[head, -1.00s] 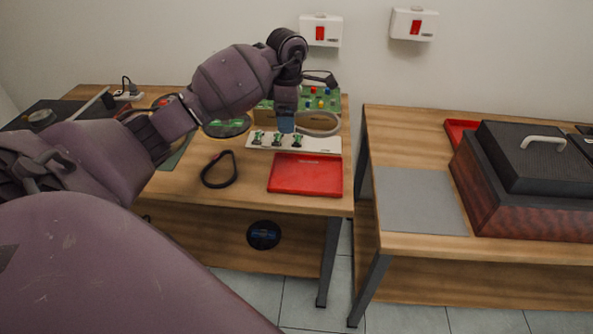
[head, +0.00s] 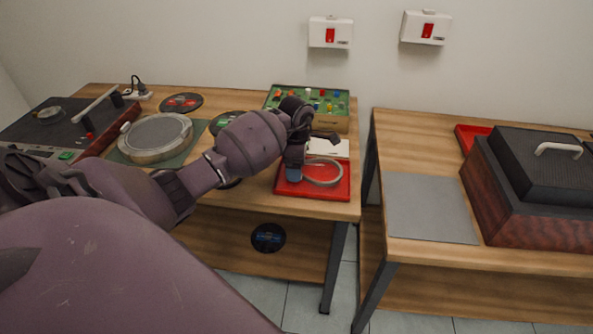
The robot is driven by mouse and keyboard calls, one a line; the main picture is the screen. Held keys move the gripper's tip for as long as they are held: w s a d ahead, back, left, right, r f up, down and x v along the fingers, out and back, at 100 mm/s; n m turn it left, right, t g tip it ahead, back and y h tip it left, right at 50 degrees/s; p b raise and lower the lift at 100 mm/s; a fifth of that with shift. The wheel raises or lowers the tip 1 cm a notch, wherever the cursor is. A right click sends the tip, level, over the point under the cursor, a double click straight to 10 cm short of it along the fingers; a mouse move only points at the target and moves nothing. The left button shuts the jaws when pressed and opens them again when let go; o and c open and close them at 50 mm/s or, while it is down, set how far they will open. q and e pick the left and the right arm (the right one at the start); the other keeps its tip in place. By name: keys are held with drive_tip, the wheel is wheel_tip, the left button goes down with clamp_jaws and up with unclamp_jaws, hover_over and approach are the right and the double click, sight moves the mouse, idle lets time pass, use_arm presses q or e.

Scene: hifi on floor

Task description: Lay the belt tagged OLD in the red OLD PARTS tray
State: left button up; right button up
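The red tray (head: 338,192) lies near the front right edge of the left table. My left gripper (head: 293,173) points down over the tray's left part. It appears shut on a pale grey belt loop (head: 324,185), which extends right from the fingertips over the tray. I cannot tell whether the loop touches the tray floor. I can read no tag on it. A dark belt (head: 231,184) on the table is mostly hidden behind my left arm. My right gripper is not in view.
A turntable (head: 62,120) and a round platter (head: 157,138) are at the left. A green parts box (head: 309,101) stands behind my gripper, with a white card (head: 330,148) before it. A gap separates the right table, which bears a grey mat (head: 430,207) and a dark-lidded unit (head: 525,185).

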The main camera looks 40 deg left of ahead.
use_arm(q)
drive_tip(key=shift+f, duration=1.2)
drive_tip(key=shift+f, duration=0.1)
